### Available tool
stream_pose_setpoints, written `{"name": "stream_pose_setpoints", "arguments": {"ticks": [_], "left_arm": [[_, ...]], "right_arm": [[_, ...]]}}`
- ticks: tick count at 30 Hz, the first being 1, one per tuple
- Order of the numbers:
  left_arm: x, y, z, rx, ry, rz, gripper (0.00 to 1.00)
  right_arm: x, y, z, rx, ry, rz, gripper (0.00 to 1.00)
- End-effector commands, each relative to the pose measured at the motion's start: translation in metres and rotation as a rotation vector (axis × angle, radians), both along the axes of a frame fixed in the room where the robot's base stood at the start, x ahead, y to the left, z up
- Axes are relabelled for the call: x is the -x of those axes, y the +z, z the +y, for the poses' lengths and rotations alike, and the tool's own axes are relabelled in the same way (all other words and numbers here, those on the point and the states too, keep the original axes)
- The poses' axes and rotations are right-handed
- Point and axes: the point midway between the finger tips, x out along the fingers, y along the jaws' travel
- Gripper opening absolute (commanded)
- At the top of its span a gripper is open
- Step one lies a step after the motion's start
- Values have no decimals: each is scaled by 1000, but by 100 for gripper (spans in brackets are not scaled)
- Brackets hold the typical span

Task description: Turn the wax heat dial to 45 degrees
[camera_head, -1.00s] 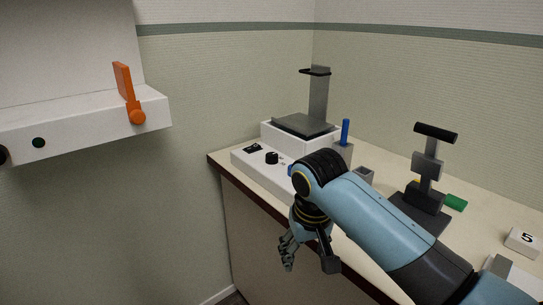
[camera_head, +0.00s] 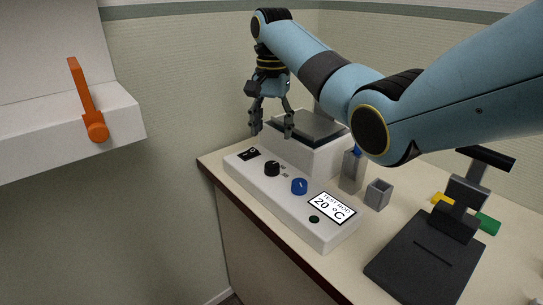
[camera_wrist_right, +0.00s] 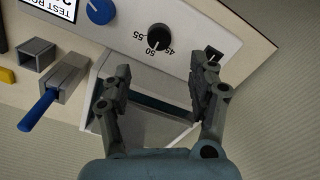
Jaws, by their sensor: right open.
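The black dial (camera_head: 272,168) with a scale is on the sloped front panel of a white unit (camera_head: 340,235). In the right wrist view the black dial (camera_wrist_right: 160,37) has the marks 45, 50 and 55 beside it; its setting is too small to tell. My right gripper (camera_head: 271,132) is open and empty, fingers down, above and behind the black dial. In the wrist view the dial shows beyond and between the open fingertips (camera_wrist_right: 161,66), apart from them. My left gripper is not in view.
A grey cup (camera_head: 378,194) and a dark stand (camera_head: 425,255) are on the right. An orange lever (camera_head: 82,95) is at left.

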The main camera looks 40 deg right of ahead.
Motion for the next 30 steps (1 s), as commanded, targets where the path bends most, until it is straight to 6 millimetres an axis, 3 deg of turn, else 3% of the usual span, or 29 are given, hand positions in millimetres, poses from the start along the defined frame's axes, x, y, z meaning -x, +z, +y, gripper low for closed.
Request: {"name": "stream_pose_setpoints", "arguments": {"ticks": [8,15,20,26,30], "left_arm": [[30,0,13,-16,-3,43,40],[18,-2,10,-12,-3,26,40],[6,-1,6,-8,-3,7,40],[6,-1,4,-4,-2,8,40],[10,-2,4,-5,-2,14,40]], "right_arm": [[2,-56,0,1,2,3,60],[1,-91,1,1,3,2,60],[1,-98,1,2,4,-1,60],[1,-98,1,2,4,-1,60],[1,-98,0,2,4,-1,45]]}}
